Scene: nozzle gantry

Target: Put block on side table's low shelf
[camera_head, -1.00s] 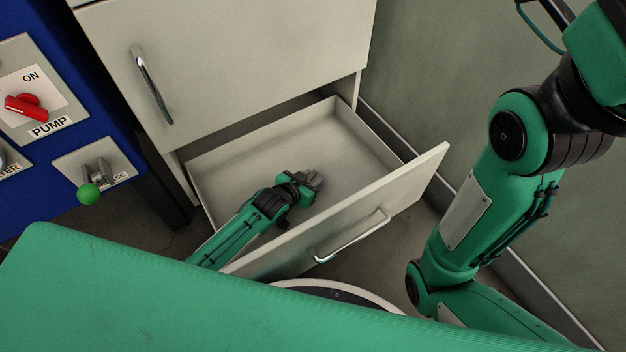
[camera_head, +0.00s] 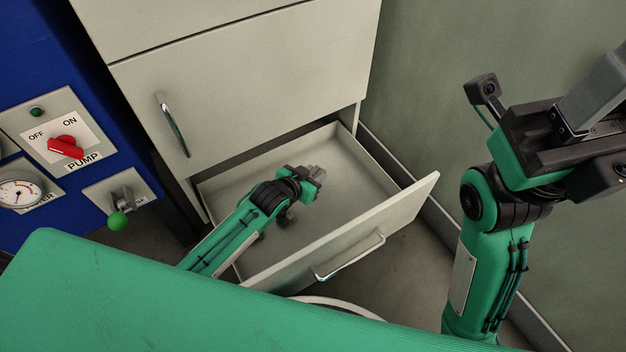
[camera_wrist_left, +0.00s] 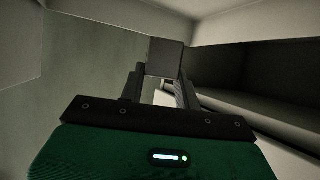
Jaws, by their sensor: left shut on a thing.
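A dark grey block (camera_wrist_left: 165,57) is held between the fingertips of my left gripper (camera_wrist_left: 160,85) in the left wrist view. In the head view my left gripper (camera_head: 315,174) reaches over the open low drawer (camera_head: 355,180) of a cabinet; I cannot clearly make out the block there. My right gripper (camera_head: 598,92) is raised at the right edge, partly cut off, and its opening cannot be judged. I cannot identify a side table or its low shelf in these views.
The drawer front (camera_head: 335,240) with its handle stands out from the pale cabinet (camera_head: 240,80). A blue panel (camera_head: 40,90) with a pump switch and gauge is at the left. A wall (camera_head: 460,60) bounds the right. A green surface (camera_head: 150,300) fills the foreground.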

